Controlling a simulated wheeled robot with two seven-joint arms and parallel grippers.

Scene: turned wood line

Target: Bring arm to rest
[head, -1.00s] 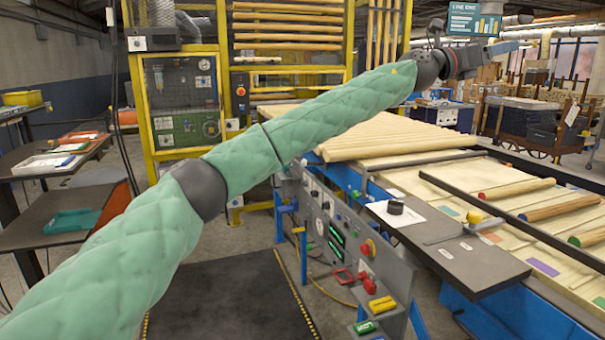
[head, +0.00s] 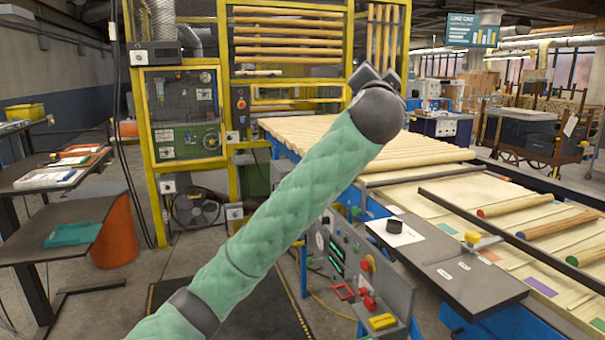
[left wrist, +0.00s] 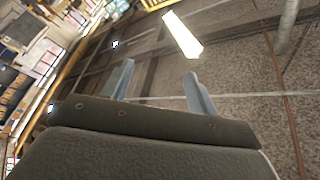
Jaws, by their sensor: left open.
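My left arm, in its green padded sleeve, reaches up from the bottom left of the head view. My right gripper is in neither view.
A yellow-framed machine (head: 226,20) stands behind the arm. Wooden rods (head: 375,140) lie on the line at right, beside a grey control panel (head: 340,250). Dark tables (head: 95,205) stand at left, with open floor between.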

